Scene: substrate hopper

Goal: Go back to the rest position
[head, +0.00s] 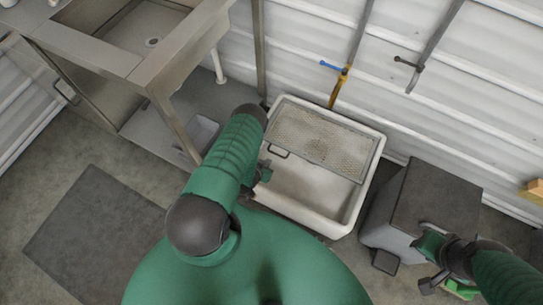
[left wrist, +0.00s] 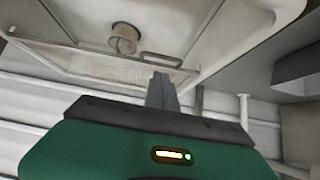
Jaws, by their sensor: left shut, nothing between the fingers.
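My left arm reaches in from the lower middle of the head view. My left gripper (head: 265,172) shows only partly beside the left rim of a white basin (head: 335,227). In the left wrist view its fingers (left wrist: 162,90) are together and hold nothing, with the basin (left wrist: 215,50) beyond them. A perforated metal screen (head: 318,140) with a small handle (head: 278,151) covers the far part of the basin. My right gripper (head: 432,283) is at the lower right, in front of a grey box; its finger gap is not clear.
A steel sink unit (head: 130,75) stands at the upper left. The dark-lidded grey box (head: 430,200) stands right of the basin. A blue-handled tap (head: 335,67) and a dark tap (head: 408,63) are on the wall. A dark mat (head: 90,235) lies on open floor.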

